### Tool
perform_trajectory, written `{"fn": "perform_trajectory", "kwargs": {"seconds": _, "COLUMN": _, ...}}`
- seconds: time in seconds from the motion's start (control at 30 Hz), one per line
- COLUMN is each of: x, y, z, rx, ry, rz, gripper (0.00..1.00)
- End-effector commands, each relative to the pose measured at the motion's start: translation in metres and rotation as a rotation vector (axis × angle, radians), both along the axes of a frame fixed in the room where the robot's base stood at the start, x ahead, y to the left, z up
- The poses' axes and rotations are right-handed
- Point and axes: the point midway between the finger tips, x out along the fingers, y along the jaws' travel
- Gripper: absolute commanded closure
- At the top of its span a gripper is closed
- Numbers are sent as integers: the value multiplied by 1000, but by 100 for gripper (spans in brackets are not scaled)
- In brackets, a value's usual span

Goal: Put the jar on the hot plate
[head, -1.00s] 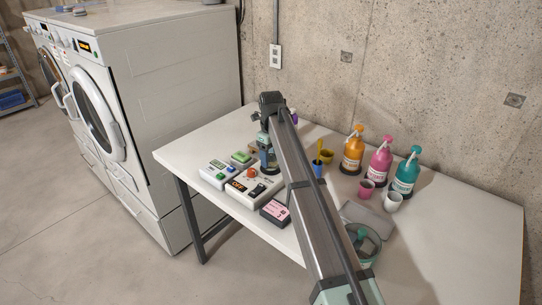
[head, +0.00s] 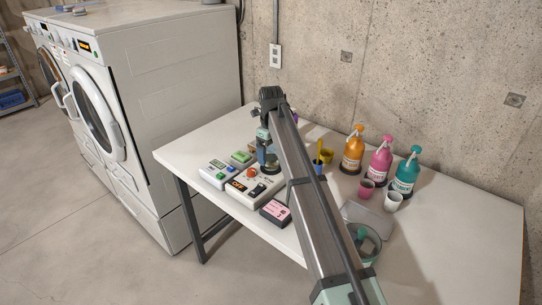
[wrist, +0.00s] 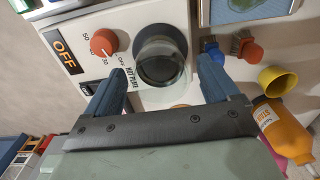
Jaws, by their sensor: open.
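The hot plate (wrist: 86,50) is a white box with an orange knob, an OFF display and a dark round heating disc. It also shows in the head view (head: 240,195), in front of my gripper on the table. A clear glass jar (wrist: 163,75) stands on the dark disc, seen from above in the wrist view; the disc shows through and around it. My gripper (wrist: 162,66) is open above the jar, with one blue finger on each side and gaps between. In the head view, my gripper (head: 266,150) and arm partly hide the jar.
Other small devices (head: 217,173) sit left of the hot plate, and a pink-labelled box (head: 275,212) in front. Orange, pink and teal pump bottles (head: 380,165) stand by the wall. The table's right end is clear.

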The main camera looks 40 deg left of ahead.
Motion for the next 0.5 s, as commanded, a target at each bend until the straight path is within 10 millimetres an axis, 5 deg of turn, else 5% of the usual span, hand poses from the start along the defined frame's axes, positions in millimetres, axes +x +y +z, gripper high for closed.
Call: {"fn": "perform_trajectory", "kwargs": {"seconds": 0.5, "x": 1, "y": 1, "z": 89, "rx": 1, "ry": -1, "rz": 0, "gripper": 12}}
